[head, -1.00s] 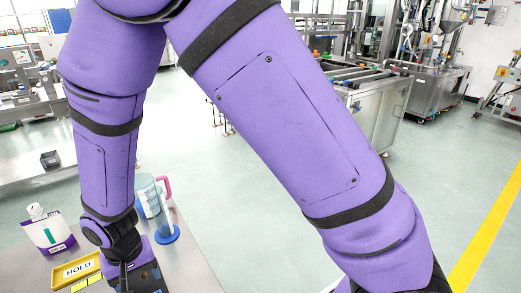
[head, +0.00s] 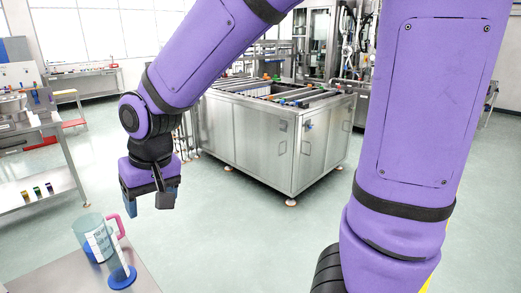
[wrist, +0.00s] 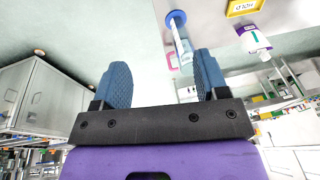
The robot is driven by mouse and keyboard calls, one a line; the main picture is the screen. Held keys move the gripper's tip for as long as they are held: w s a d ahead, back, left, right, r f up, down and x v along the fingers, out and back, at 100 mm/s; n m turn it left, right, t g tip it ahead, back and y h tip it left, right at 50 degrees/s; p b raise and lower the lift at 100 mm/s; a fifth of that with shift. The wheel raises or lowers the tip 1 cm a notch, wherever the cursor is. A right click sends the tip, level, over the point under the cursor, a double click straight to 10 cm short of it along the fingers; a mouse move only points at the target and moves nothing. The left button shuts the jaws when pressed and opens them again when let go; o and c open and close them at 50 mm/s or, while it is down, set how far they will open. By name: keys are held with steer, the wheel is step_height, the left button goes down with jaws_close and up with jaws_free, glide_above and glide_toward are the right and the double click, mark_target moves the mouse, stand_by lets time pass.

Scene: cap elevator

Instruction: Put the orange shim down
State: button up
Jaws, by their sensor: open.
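I cannot make out the orange shim in either current view. My gripper (head: 148,207) hangs pointing down in the head view, beyond the near table's edge, with floor behind it. It also shows in the wrist view (wrist: 162,62), where its two blue ribbed fingers stand well apart.
On the near table (head: 60,278) stand a clear jug with a pink handle (head: 95,238) and a clear cylinder with a blue base (head: 121,276). A white and purple container (wrist: 253,40) shows in the wrist view. A steel machine (head: 250,135) stands beyond open floor.

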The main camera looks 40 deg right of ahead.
steer(key=s+d+r+t, duration=0.1)
steer(key=s+d+r, duration=0.4)
steer(key=s+d, duration=0.2)
steer(key=s+d+r+t+h, duration=0.1)
steer(key=s+d+r+t, duration=0.1)
steer(key=s+d+r, duration=0.3)
steer(key=s+d, duration=0.2)
steer(key=d, duration=0.1)
steer(key=shift+s+d+r, duration=0.2)
steer(key=shift+s, duration=0.15)
